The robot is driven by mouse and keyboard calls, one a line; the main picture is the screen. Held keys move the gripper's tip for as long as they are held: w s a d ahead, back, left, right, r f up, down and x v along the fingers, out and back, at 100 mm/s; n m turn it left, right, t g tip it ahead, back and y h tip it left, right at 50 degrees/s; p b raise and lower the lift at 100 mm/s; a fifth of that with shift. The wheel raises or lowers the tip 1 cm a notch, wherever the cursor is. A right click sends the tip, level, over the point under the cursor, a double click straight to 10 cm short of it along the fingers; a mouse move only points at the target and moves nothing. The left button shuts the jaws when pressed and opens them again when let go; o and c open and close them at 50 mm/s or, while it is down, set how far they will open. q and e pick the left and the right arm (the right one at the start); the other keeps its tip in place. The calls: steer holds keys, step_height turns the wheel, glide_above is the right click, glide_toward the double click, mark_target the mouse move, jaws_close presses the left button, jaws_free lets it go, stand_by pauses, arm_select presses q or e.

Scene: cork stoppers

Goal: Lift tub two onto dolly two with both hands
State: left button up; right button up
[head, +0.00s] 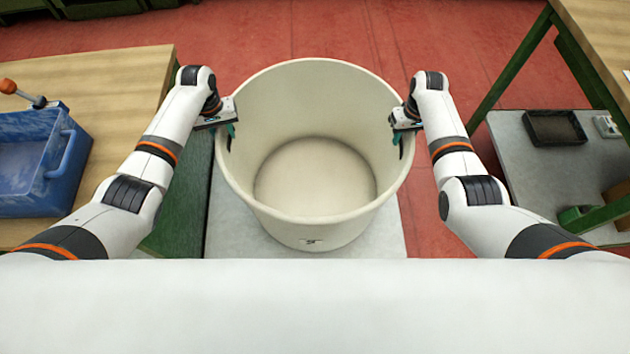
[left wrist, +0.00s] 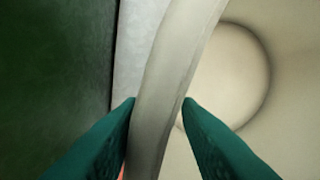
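A large round cream tub (head: 312,222) stands upright and empty in the middle of the head view. A small dark-marked label is on its near side, too small to read surely. My left gripper (head: 229,127) is at the left rim; the left wrist view shows its two teal fingers (left wrist: 160,100) against both faces of the tub wall (left wrist: 165,80). My right gripper (head: 401,135) is at the right rim, with one finger against the inside wall; its outer finger is hidden. I cannot pick out a dolly.
A pale grey surface (head: 226,228) lies under the tub. A wooden bench (head: 110,75) at left holds a blue toolbox (head: 40,165). At right is a grey shelf (head: 530,195) with a black tray (head: 553,128), beside a green-legged table (head: 510,70). Red floor (head: 250,40) is open beyond the tub.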

arm_select(q)
jaws_close()
arm_select(e)
jaws_close()
stand_by(1.1)
arm_select(q)
steer(key=shift+w+r+p, duration=0.1)
steer(key=shift+r+p, duration=0.2)
arm_select(e)
steer(key=shift+w+r, duration=0.1)
steer(key=shift+r, duration=0.15)
